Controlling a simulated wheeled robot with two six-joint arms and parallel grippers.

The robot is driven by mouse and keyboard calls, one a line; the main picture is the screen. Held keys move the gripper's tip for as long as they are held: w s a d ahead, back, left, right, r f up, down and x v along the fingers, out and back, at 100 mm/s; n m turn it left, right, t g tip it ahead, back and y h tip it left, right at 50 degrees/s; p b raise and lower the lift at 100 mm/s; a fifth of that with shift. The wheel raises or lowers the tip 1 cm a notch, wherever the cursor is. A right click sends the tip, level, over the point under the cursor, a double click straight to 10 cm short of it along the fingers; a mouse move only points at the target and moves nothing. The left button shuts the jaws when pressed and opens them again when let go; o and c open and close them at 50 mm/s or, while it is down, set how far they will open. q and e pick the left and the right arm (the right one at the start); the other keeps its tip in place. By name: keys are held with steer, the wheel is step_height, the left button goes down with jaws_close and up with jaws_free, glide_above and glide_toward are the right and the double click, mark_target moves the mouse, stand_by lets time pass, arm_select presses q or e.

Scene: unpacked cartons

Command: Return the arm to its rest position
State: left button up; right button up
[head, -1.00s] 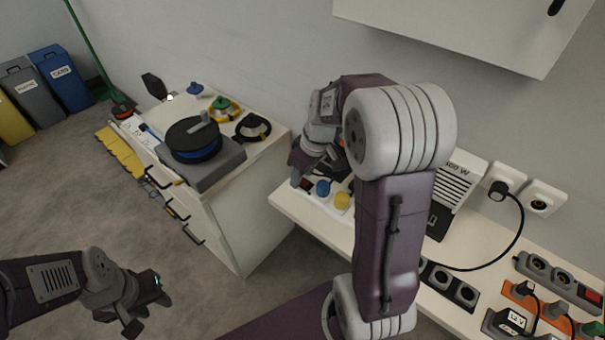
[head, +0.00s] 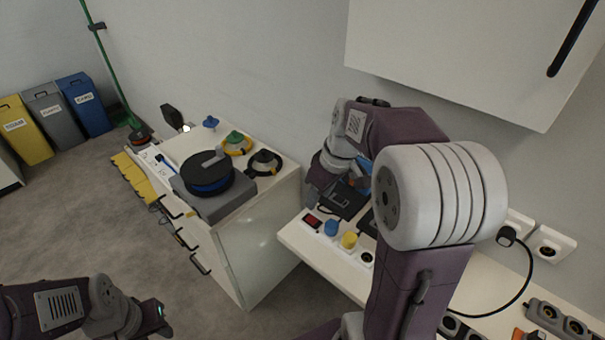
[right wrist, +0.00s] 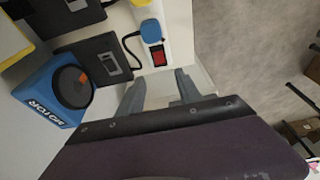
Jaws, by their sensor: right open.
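My right arm reaches over the white worktop (head: 310,254). Its gripper (head: 317,190) is partly hidden by its own wrist in the head view, near the worktop's left end. In the right wrist view the two grey fingers (right wrist: 160,92) stand apart with nothing between them. They are near a white power strip (right wrist: 152,32) with a red switch and a blue plug. A blue box marked MOTOR (right wrist: 48,92) lies to their left. My left gripper (head: 148,325) is low at the left of the head view, over the floor, its fingertips cut off by the bottom edge.
A drawer cabinet (head: 262,235) stands left of the worktop, with a black and blue reel (head: 207,172) on a grey case. A white wall cabinet (head: 440,60) hangs above the right arm. Bins stand at the far left. Open floor lies in front of the cabinet.

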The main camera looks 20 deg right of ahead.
steer(key=s+a+r+n+g+p, duration=0.2)
steer(key=s+a+r+p, duration=0.25)
steer(key=a+p, duration=0.45)
steer(key=s+f+m+h+p, duration=0.1)
steer(key=s+f+m+p, duration=0.1)
steer(key=s+f+m, duration=0.4)
steer(key=shift+d+f+m, duration=0.15)
steer(key=shift+d+m, duration=0.25)
